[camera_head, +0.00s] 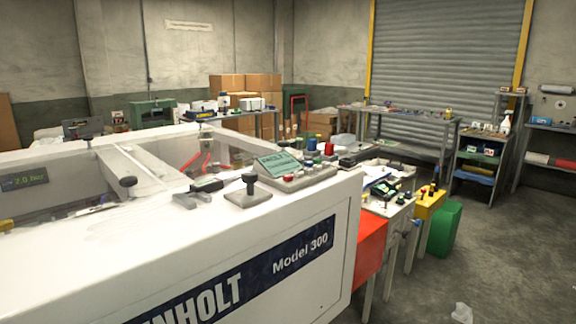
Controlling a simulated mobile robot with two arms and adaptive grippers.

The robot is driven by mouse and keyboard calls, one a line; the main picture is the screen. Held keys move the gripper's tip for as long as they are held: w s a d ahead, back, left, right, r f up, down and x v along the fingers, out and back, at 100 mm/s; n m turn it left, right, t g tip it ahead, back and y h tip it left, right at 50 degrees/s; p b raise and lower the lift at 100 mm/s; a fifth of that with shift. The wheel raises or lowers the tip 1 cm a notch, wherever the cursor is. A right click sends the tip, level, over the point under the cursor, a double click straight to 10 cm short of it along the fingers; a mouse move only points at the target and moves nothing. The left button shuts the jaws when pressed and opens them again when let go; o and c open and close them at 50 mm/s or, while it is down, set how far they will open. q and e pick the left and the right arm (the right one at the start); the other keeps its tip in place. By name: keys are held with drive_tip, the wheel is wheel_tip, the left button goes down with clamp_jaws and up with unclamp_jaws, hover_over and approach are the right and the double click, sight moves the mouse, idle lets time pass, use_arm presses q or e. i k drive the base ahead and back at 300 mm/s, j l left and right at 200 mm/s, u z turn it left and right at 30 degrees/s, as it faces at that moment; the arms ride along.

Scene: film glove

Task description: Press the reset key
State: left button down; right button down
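A grey control panel (312,176) sits on the top right corner of a white machine (130,262) marked "Model 300". It has a tilted greenish screen (279,163) and several small keys and buttons. The labels are too small to read, so I cannot tell which key is reset. Neither of my grippers is in view.
A black-knobbed handle (248,188) and a dark hand-held device (206,186) lie left of the panel. A cluttered side bench (394,208), a red panel (369,250) and a green bin (444,229) stand to the right. The floor (500,265) at the right is mostly clear.

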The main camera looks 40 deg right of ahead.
sight(287, 178)
drive_tip(key=l, duration=0.6)
drive_tip(key=k+l, duration=0.1)
drive_tip(key=l, duration=0.5)
drive_tip(key=l+u, duration=0.1)
drive_tip(key=l, duration=0.55)
drive_tip(key=k, duration=0.05)
